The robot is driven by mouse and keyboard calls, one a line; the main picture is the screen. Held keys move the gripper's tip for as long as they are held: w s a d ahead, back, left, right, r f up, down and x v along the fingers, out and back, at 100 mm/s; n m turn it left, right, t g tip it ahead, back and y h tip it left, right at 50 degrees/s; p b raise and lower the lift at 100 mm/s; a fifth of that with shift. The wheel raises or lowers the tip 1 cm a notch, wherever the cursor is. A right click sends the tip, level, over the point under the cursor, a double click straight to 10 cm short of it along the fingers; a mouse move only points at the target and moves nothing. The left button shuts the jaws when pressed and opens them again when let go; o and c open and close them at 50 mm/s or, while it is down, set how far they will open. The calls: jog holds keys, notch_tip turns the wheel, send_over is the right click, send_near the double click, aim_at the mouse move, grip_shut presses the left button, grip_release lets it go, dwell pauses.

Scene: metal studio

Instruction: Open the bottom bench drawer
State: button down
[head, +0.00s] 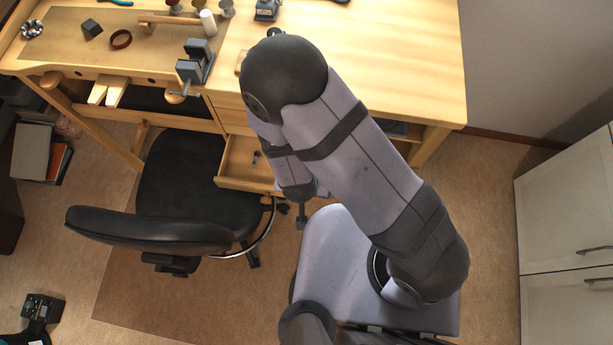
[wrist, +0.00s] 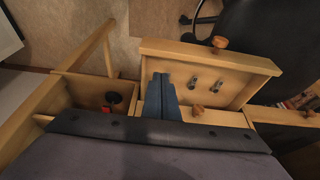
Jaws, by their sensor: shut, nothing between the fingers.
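An open wooden bench drawer (wrist: 205,82) fills the middle of the wrist view, with its front board and round knob (wrist: 219,42) toward the top. Two small metal items (wrist: 206,85) lie in it. In the head view the same drawer (head: 232,180) sticks out under the bench, its right side hidden behind my arm. My gripper (wrist: 161,77) is shut and empty, its fingers over the left end of the drawer. I cannot tell whether they touch it. Another knob (wrist: 197,111) shows on a closed front closer to my wrist. Whether a lower drawer exists is hidden.
A black swivel chair (head: 180,180) stands left of the open drawer, close to it. The bench top (head: 390,60) carries a vise (head: 196,60) and small tools. A white cabinet (head: 565,210) stands at right. The floor between bench and cabinet is clear.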

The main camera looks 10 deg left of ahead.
jog(key=a+f+b, duration=0.1)
jog(key=b, duration=0.1)
jog(key=a+f+g+b, duration=0.1)
jog(key=a+b, duration=0.1)
jog(key=a+f+g+y+b, duration=0.1)
jog(key=a+b, duration=0.1)
jog(key=shift+w+a+f, duration=0.2)
jog(key=shift+w+f, duration=0.15)
jog(key=a+g+b, duration=0.1)
jog(key=b, duration=0.1)
jog(key=w+a+g+b, duration=0.1)
jog(key=b, duration=0.1)
jog(key=shift+w+f+y, duration=0.15)
jog(key=shift+w+y, duration=0.15)
jog(key=w+d+r+g+h+b, duration=0.25)
jog(key=w+d+r+b, duration=0.25)
jog(key=b, duration=0.3)
jog(key=shift+y, duration=0.45)
jog(key=shift+s+p+x, duration=0.15)
jog(key=shift+x, duration=2.4)
jog(key=shift+s+p+x, duration=0.15)
jog(key=shift+x, duration=2.35)
